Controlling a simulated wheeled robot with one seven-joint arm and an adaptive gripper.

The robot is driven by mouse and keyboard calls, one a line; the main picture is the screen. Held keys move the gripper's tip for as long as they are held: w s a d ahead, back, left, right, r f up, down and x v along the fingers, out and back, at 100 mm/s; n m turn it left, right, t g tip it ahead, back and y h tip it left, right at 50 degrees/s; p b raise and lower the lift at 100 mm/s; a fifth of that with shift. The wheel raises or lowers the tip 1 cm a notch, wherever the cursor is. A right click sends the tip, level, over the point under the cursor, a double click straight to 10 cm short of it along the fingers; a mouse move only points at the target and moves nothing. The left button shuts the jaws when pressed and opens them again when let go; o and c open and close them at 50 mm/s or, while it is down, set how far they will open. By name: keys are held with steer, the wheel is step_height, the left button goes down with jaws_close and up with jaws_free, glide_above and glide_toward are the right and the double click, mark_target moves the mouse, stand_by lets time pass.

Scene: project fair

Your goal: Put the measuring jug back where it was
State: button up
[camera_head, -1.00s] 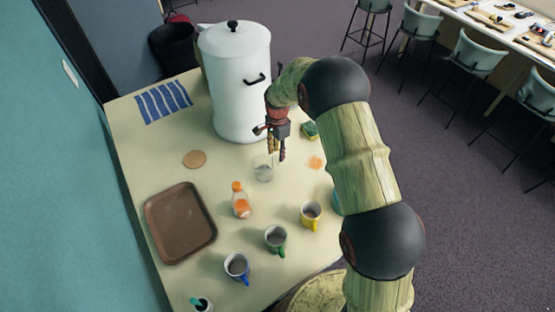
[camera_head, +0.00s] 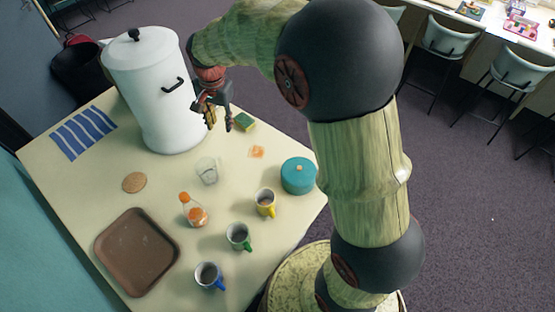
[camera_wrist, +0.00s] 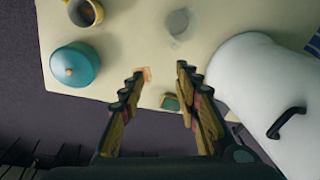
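The measuring jug (camera_head: 207,172), a small clear vessel, stands upright on the cream table (camera_head: 165,208), left of an orange patch. It also shows in the wrist view (camera_wrist: 178,24), beyond my fingertips.
A white lidded urn (camera_head: 158,90) stands at the back. An orange-capped bottle (camera_head: 194,212), a teal pot (camera_head: 297,176), several mugs (camera_head: 239,237), a brown tray (camera_head: 137,250), a cork disc (camera_head: 134,182), a sponge (camera_head: 243,121) and an orange patch (camera_head: 257,152) share the table.

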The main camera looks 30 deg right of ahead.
steer(key=s+d+r+n+t, duration=0.2)
steer(key=s+r+n, duration=0.2)
steer(key=s+r, duration=0.75)
steer(key=s+d+n+t, duration=0.2)
steer(key=s+n, duration=0.3)
steer(key=s, duration=1.2)
steer(key=shift+s+r+n, duration=0.15)
steer(key=shift+r+n, duration=0.15)
steer(key=shift+r, duration=0.1)
steer(key=shift+d, duration=0.1)
step_height(320, 180, down, 14)
steer(key=b, duration=1.4)
steer(key=shift+f, duration=0.2)
